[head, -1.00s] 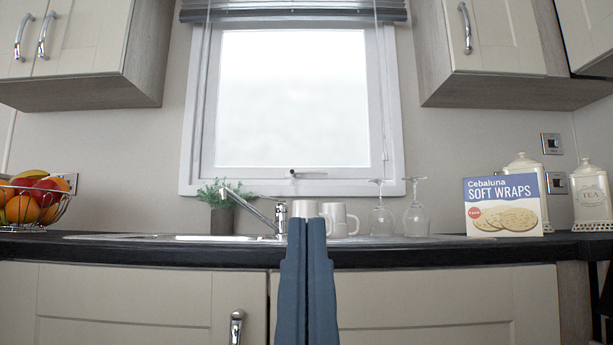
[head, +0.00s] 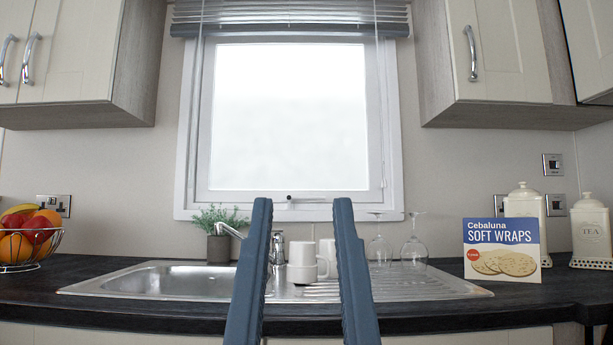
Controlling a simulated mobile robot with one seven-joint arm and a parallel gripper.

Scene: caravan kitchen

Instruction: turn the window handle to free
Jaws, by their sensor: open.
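The window (head: 287,118) is on the wall behind the sink. Its handle (head: 290,198) shows small and dark at the bottom middle of the white frame; which way it lies is hard to tell at this size. My gripper (head: 303,205) is open and empty, its two blue-grey fingers apart and pointing up over the front of the worktop. In the picture the handle appears between the fingertips, but the fingers are nearer to me and do not visibly touch it.
The sink (head: 165,281) and worktop (head: 440,307) lie below the window. White mugs (head: 302,262), upturned glasses (head: 414,252) and a potted plant (head: 218,248) stand under it. A wraps box (head: 502,249) is right, a fruit basket (head: 32,262) left. Cupboards (head: 500,50) hang both sides.

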